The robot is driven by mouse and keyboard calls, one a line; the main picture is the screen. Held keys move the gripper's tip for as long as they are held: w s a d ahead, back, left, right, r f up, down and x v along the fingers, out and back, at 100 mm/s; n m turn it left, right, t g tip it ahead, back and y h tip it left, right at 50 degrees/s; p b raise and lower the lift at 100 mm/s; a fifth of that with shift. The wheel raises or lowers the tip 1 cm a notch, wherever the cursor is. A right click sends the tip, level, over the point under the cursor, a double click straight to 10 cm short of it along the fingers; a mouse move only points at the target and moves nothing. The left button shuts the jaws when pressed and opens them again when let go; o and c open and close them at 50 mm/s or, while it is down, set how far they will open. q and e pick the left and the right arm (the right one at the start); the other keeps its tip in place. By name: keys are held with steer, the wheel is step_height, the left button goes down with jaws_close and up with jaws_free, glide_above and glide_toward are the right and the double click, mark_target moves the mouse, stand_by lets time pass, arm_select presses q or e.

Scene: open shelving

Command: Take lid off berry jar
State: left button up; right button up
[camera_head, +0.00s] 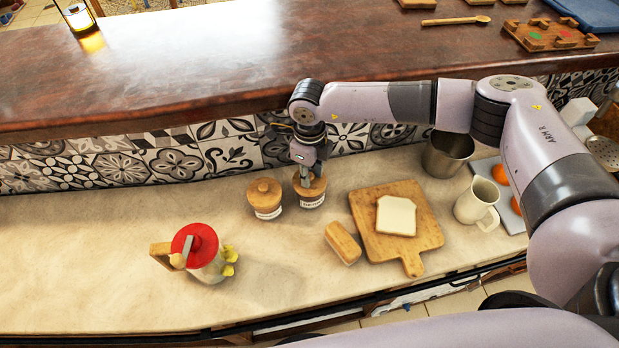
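Two small jars with wooden lids and white labels stand side by side on the pale counter. The left jar (267,213) has its round-knobbed lid (263,190) on. My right gripper (305,183) points down from above at the wooden lid (317,187) of the right jar (312,202). Its fingertips are at the middle of that lid and hide its knob. I cannot tell whether they are closed on it. The lid sits on the jar. The labels are too small to read, so I cannot tell which is the berry jar. My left gripper is out of view.
A red-lidded container (202,253) stands at the left. A wooden board (430,228) with a bread slice (396,215), a small loaf (342,242), a white jug (477,202) and a metal pot (447,155) are to the right. A raised wooden ledge (200,75) runs behind the jars.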

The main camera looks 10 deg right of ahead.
jaws_close()
